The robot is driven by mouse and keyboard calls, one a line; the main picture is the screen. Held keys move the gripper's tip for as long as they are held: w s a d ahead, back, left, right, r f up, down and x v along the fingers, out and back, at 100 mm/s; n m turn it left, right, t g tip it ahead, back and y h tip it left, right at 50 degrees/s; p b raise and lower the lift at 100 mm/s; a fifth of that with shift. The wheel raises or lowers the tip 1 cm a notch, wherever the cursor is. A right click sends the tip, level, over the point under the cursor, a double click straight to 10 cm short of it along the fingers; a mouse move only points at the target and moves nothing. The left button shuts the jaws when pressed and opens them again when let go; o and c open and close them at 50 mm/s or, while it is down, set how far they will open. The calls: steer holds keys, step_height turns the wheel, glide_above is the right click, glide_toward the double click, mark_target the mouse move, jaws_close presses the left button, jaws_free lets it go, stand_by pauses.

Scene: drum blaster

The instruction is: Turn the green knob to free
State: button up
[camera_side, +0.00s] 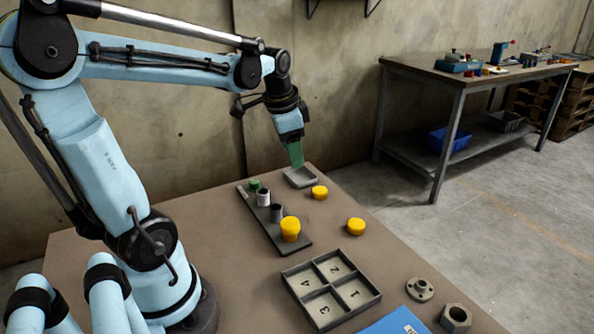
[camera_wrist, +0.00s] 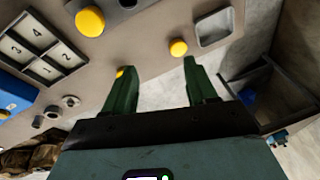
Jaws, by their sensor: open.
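The green knob (camera_side: 254,184) is a small round piece at the far end of a dark strip (camera_side: 293,244), beside a pale cylinder (camera_side: 263,197). It does not show in the wrist view, and its setting cannot be read. My gripper (camera_side: 296,160) is above the far end of the table, to the right of the knob and higher than it, over a small grey tray (camera_side: 300,179). In the wrist view its two green fingers (camera_wrist: 161,76) stand wide apart with nothing held between them.
The strip also carries a dark cylinder (camera_side: 276,212) and a yellow-topped piece (camera_side: 290,229). Yellow caps (camera_side: 319,192) (camera_side: 355,226) lie to its right. A numbered tray (camera_side: 332,289), a flange (camera_side: 420,289) and a nut (camera_side: 456,317) are nearer. The table left of the strip is clear.

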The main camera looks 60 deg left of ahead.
mark_target(254, 181)
steer(key=s+a+f+m+g+h, duration=0.1)
steer(key=s+a+g, duration=0.1)
steer(key=a, duration=0.5)
steer(key=s+a+f+m+g+h, duration=0.1)
steer(key=s+a, duration=0.1)
steer(key=a, duration=0.6)
steer(key=shift+m, duration=0.3)
steer(key=f, duration=1.2)
steer(key=shift+d+f, duration=0.15)
steer(key=shift+d, duration=0.1)
steer(key=c, duration=1.1)
steer(key=shift+o, duration=0.2)
